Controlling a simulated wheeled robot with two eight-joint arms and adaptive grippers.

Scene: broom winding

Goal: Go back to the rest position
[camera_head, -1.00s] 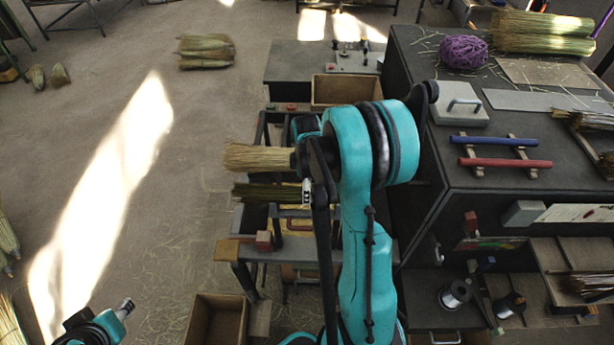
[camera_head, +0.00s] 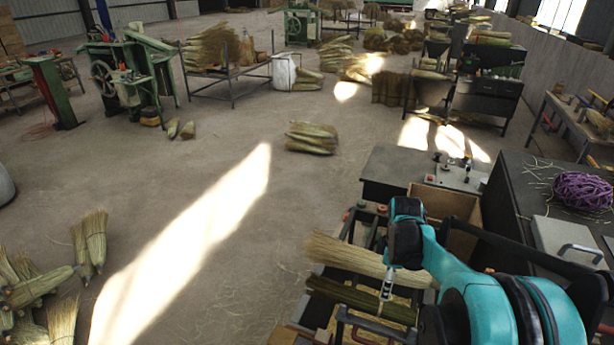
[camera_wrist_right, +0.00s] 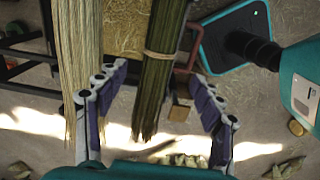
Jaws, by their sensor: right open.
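My right arm reaches in from the lower right of the head view, with its right gripper (camera_head: 388,285) pointing down over the broom bundles on the workstation. In the right wrist view the right gripper (camera_wrist_right: 157,88) is open, its two fingers wide apart. A dark green bundle (camera_wrist_right: 158,65) with a tie band shows between the fingers, and I see no contact. A pale straw bundle (camera_wrist_right: 75,60) lies to its left, partly behind the left finger. In the head view the pale bundle (camera_head: 345,255) lies beyond the dark green bundle (camera_head: 360,300). My left gripper is out of view.
A black worktop (camera_head: 520,185) with a purple twine ball (camera_head: 582,190) stands at right. A cardboard box (camera_head: 445,205) sits behind the arm. Loose brooms (camera_head: 312,138) lie on the floor, with more at lower left (camera_head: 90,240). The floor between is open.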

